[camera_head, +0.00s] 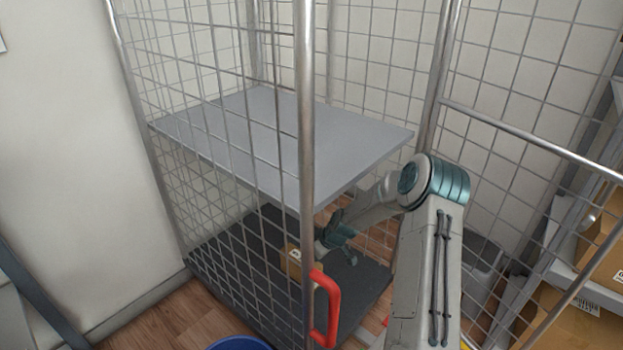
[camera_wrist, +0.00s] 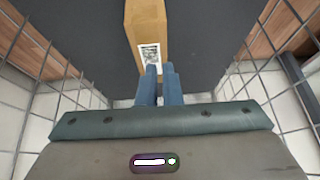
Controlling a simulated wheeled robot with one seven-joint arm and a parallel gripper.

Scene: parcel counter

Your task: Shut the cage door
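The wire-mesh cage (camera_head: 303,110) stands in the middle of the head view, with its front side open. A lower mesh panel with a tubular top rail (camera_head: 530,140) reaches out from the cage's right post; it looks like the door, swung open. My gripper (camera_head: 320,240) is inside the cage, under the shelf and above the dark floor (camera_head: 365,285), apart from that panel.
A grey shelf (camera_head: 270,140) spans the cage above my arm. A red handle (camera_head: 327,308) sits low on the near post. A blue round container (camera_head: 238,343) stands at the front. Cartons (camera_head: 575,325) fill racking at the right. Wooden floor is bare at lower left.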

